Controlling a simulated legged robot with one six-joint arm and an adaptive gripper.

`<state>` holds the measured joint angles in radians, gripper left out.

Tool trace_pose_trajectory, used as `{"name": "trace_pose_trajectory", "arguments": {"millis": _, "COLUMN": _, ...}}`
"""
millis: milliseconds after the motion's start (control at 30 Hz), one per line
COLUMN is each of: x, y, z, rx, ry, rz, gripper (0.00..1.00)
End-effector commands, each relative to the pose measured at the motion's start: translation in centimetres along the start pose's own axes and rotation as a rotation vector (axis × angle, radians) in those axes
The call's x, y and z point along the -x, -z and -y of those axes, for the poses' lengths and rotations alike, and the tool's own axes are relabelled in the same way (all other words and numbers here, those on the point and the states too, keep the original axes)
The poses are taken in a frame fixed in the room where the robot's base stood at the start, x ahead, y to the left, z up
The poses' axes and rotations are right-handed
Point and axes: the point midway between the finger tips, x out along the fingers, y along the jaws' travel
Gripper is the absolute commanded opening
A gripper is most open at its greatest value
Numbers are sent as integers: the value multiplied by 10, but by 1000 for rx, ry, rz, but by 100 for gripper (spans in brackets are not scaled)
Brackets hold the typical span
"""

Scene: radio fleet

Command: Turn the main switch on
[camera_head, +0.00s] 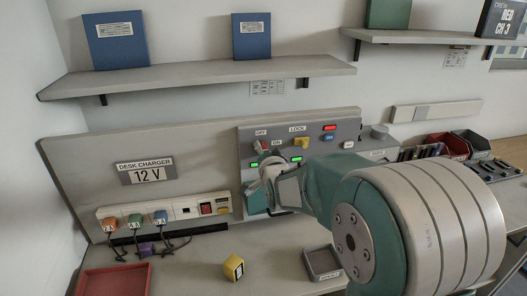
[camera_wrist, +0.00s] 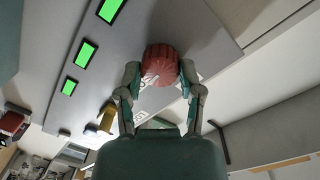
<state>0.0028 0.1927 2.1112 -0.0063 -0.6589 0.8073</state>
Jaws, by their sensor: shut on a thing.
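The main switch is a red ribbed knob (camera_head: 262,146) on the grey upright panel (camera_head: 351,122), near the OFF and ON labels. In the wrist view the red knob (camera_wrist: 160,62) sits between my two fingertips. My gripper (camera_wrist: 160,76) is shut on the knob, one finger on each side; it also shows in the head view (camera_head: 268,160), where my arm hides part of the panel below. The exact angle of the knob is hard to tell.
A yellow knob (camera_head: 301,143) under a LOCK label is right of the switch, with a lit red lamp (camera_head: 330,128) beyond. Green lamps (camera_head: 296,160) are lit. A 12 V charger strip (camera_head: 190,222) is left. A shelf (camera_head: 200,77) hangs above.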

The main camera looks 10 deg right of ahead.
Motion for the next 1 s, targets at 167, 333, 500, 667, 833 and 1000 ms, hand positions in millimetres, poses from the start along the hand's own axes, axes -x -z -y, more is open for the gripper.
{"name": "trace_pose_trajectory", "arguments": {"millis": 167, "x": 0, "y": -5, "z": -5, "rx": 1, "ry": -12, "rz": 13, "gripper": 66}}
{"name": "trace_pose_trajectory", "arguments": {"millis": 333, "x": 0, "y": -3, "z": -3, "rx": 1, "ry": -8, "rz": 8, "gripper": 83}}
{"name": "trace_pose_trajectory", "arguments": {"millis": 500, "x": 0, "y": -2, "z": -2, "rx": 1, "ry": -4, "rz": 5, "gripper": 83}}
{"name": "trace_pose_trajectory", "arguments": {"millis": 667, "x": 4, "y": -1, "z": -1, "rx": 1, "ry": -3, "rz": 3, "gripper": 83}}
{"name": "trace_pose_trajectory", "arguments": {"millis": 833, "x": 28, "y": -1, "z": 0, "rx": 1, "ry": -2, "rz": 2, "gripper": 83}}
{"name": "trace_pose_trajectory", "arguments": {"millis": 1000, "x": 61, "y": -2, "z": 0, "rx": 1, "ry": -3, "rz": 3, "gripper": 83}}
